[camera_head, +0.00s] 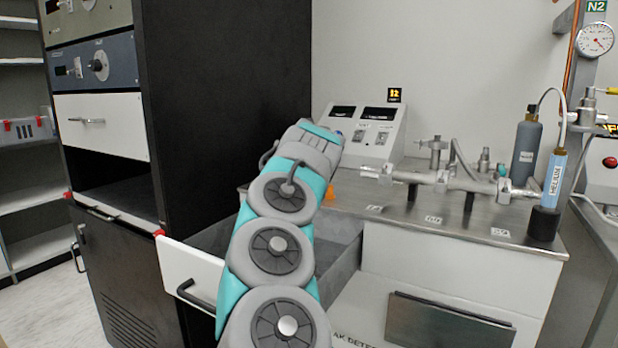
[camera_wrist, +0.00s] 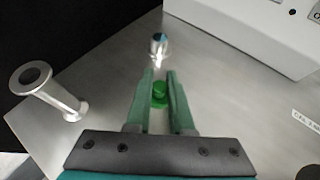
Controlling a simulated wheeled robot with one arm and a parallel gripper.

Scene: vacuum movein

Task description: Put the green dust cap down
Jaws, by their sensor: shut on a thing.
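The green dust cap (camera_wrist: 159,92) shows in the wrist view between the two green fingers of my gripper (camera_wrist: 160,82). My gripper is shut on it, over the grey steel bench top (camera_wrist: 225,105). I cannot tell whether the cap touches the bench or hangs just above it. In the head view my own arm hides the gripper and the cap; the steel bench top (camera_head: 400,206) shows to the right of the arm.
A flanged metal pipe piece (camera_wrist: 50,92) stands left of my fingers, and a small shiny fitting (camera_wrist: 158,44) lies ahead. A white instrument (camera_head: 368,134) stands at the back. A metal manifold (camera_head: 450,180) is at right. A drawer (camera_head: 190,275) stands open below.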

